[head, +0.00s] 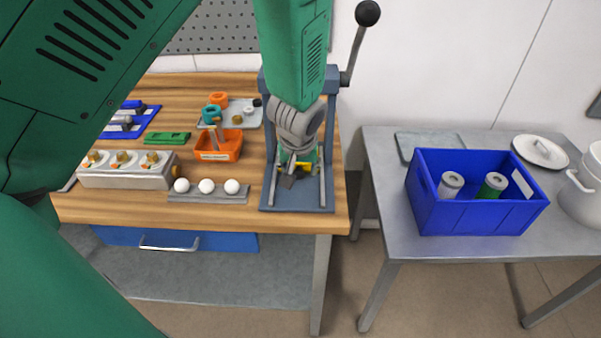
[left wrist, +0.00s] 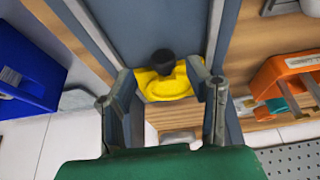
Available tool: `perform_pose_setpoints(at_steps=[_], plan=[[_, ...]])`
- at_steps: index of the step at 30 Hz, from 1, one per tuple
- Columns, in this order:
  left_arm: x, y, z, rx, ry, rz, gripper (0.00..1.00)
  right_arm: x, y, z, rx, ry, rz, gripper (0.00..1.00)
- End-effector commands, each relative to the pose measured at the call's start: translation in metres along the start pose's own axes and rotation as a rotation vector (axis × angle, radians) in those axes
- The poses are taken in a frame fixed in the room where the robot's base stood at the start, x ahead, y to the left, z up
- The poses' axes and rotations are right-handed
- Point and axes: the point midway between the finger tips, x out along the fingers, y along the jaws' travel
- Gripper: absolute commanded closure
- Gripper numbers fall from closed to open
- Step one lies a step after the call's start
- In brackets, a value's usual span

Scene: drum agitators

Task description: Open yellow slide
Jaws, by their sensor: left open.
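The yellow slide (left wrist: 168,82) shows in the left wrist view as a rounded yellow piece with a black knob (left wrist: 164,60) on it. It sits between the uprights of a grey-blue stand. In the head view only a small yellow part (head: 306,166) shows beside my gripper. My left gripper (head: 294,168) points down in front of the stand (head: 297,202). In the left wrist view my left gripper (left wrist: 163,84) is open, its fingers on either side of the slide. I cannot tell whether they touch it. My right gripper is not in view.
A lever with a black ball (head: 368,13) rises from the stand. Left on the wooden bench are an orange bin (head: 219,156), white balls on a grey strip (head: 208,198) and a valve block (head: 125,181). A blue crate (head: 470,215) with two cans stands on the right table.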

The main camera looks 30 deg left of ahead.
Motion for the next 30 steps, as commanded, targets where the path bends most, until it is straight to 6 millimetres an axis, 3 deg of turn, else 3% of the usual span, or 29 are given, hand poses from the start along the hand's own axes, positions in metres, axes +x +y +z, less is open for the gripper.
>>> perform_pose_setpoints(at_steps=[7, 18, 22, 30], plan=[[0.030, 0.000, 0.000, 0.002, 0.000, 0.000, 0.56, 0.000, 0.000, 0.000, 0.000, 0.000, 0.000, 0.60], [0.035, -0.001, 0.000, 0.001, 0.001, 0.000, 0.56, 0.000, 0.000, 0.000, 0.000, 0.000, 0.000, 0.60], [0.035, 0.000, 0.000, 0.001, 0.001, 0.000, 1.00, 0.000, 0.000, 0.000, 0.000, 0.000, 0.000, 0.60], [0.034, -0.009, 0.000, -0.002, -0.002, -0.001, 1.00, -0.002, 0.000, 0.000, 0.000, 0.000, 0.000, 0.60]])
